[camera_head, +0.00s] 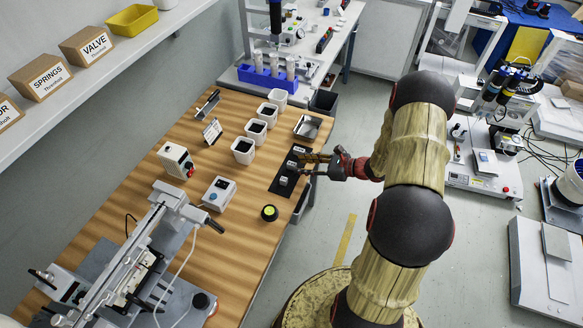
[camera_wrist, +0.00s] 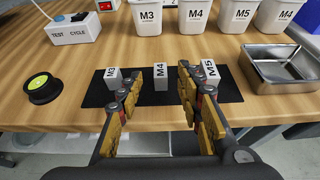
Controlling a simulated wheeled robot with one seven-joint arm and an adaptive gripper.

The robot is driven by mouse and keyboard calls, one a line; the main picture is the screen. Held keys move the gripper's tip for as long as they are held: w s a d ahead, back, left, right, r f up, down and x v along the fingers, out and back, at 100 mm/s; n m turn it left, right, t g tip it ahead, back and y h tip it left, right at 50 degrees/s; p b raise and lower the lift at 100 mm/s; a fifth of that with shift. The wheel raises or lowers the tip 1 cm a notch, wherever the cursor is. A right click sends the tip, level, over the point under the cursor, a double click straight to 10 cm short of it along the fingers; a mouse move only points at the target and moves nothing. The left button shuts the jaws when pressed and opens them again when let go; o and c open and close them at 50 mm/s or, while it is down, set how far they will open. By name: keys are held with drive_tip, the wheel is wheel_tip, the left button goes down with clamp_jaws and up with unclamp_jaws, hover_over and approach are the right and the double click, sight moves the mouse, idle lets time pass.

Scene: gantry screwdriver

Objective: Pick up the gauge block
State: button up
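Three grey blocks stand in a row on a black mat (camera_wrist: 231,90) near the table's front edge. In the wrist view the M3 block (camera_wrist: 112,79) is left, the M4 block (camera_wrist: 161,78) is in the middle, and the M5 block (camera_wrist: 209,72) is right. The task does not say which block. My gripper (camera_wrist: 156,86) is open and empty. Its fingers spread either side of the M4 block but remain short of it; the right finger partly covers the M5 block. In the head view my gripper (camera_head: 306,165) reaches over the mat's right edge.
White bins (camera_head: 243,150) labelled M3, M4 and M5 stand behind the mat. A metal tray (camera_head: 308,127) is beside it. A black-and-yellow button (camera_wrist: 41,86) and a test cycle box (camera_wrist: 75,30) are left. Bare wood lies between button and mat.

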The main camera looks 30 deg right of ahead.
sight(293, 164)
drive_tip(key=x, duration=0.3)
drive_tip(key=shift+w+f+b, duration=0.1)
drive_tip(key=shift+b, duration=0.2)
drive_tip(key=shift+c, duration=1.2)
clamp_jaws()
